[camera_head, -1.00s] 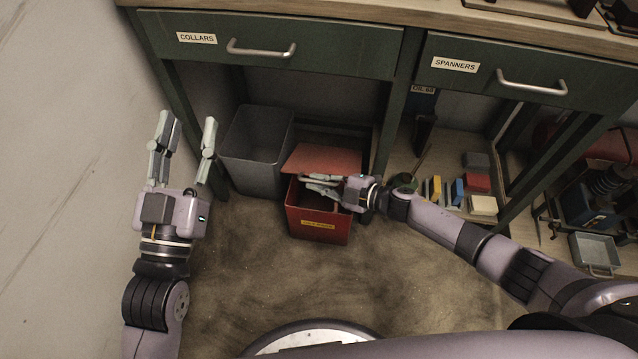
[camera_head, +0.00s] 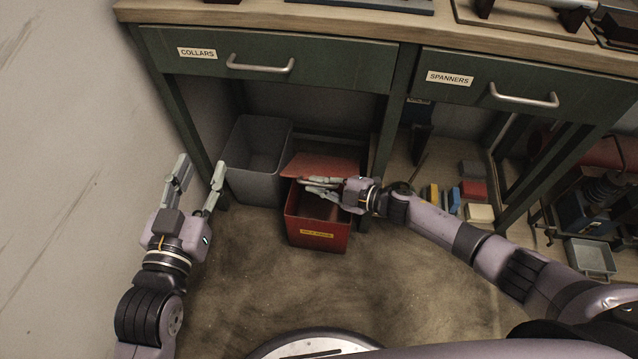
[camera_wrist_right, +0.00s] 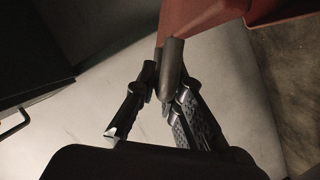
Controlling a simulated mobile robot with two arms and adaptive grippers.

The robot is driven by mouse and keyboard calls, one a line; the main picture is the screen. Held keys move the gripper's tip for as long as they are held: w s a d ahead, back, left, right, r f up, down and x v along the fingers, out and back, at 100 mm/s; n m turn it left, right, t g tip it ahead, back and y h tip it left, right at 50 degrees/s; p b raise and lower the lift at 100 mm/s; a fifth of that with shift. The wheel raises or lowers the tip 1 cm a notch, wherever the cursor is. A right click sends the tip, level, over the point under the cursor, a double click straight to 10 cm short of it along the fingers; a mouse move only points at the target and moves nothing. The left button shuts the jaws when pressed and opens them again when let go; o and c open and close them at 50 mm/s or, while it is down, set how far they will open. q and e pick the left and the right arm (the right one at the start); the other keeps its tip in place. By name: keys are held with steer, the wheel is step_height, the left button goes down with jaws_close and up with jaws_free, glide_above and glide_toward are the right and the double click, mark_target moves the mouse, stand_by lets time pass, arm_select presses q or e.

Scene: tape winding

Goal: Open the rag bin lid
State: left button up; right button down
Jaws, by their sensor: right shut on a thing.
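The red rag bin (camera_head: 318,234) stands on the floor under the bench, with a yellow label on its front. Its red lid (camera_head: 322,164) is raised and tilted back, and the dark inside shows. My right gripper (camera_head: 312,186) is at the lid's front edge above the bin's opening. In the right wrist view, my right gripper (camera_wrist_right: 168,100) is shut on a grey bar, the lid handle (camera_wrist_right: 170,65), beside the red lid (camera_wrist_right: 195,25). My left gripper (camera_head: 202,182) is open and empty at the left, apart from the bins.
A grey open bin (camera_head: 256,160) stands left of the rag bin. The COLLARS drawer (camera_head: 265,58) and SPANNERS drawer (camera_head: 520,85) are shut above. Several coloured blocks (camera_head: 455,195) lie on the low shelf at right. The floor in front is clear.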

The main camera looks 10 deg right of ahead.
steer(key=c, duration=1.7)
jaws_free()
steer(key=v, duration=1.2)
steer(key=shift+f, duration=0.1)
